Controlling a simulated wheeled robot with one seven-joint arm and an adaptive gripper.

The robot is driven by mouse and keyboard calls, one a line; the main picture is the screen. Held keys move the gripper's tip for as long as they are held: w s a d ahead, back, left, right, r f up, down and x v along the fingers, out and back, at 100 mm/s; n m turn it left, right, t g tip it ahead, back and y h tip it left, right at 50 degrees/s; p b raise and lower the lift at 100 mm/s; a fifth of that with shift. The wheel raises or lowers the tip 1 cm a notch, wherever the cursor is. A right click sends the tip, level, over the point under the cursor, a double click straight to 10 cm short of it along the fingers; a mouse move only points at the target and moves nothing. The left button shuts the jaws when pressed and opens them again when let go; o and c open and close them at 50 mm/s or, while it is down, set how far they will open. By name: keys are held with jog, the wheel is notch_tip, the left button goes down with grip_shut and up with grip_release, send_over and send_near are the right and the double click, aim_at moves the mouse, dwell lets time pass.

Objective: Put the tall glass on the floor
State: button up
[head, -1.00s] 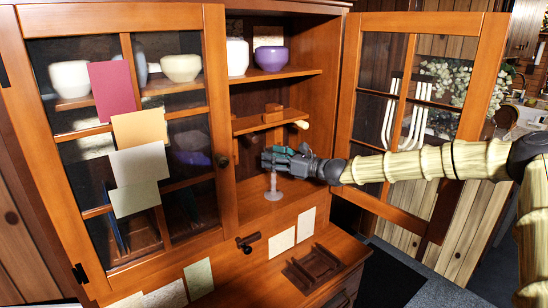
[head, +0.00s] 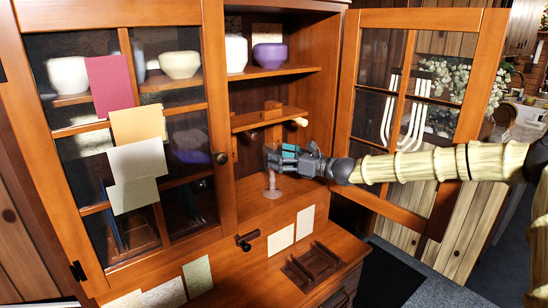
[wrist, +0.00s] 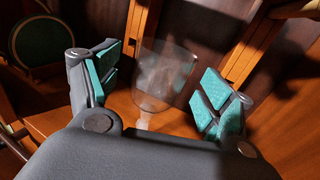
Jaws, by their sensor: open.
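The tall glass is clear and stands upright on the lower shelf of the open cabinet. In the head view its stem and foot (head: 272,187) show below my gripper (head: 280,158), and its upper part is hidden behind the fingers. In the wrist view the clear bowl of the glass (wrist: 160,75) is between my open fingers, gripper (wrist: 157,90), with a visible gap to the teal pads on both sides. The fingers are spread and not closed on it.
A purple bowl (head: 270,56) and a white bowl (head: 236,54) stand on the upper shelf. A middle shelf (head: 265,120) is just above my gripper. The open glass door (head: 433,25) is beside my arm. A brown tray (head: 312,266) lies on the counter; dark floor (head: 390,275) shows lower right.

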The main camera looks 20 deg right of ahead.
jog(key=b+v, duration=0.1)
jog(key=v, duration=0.8)
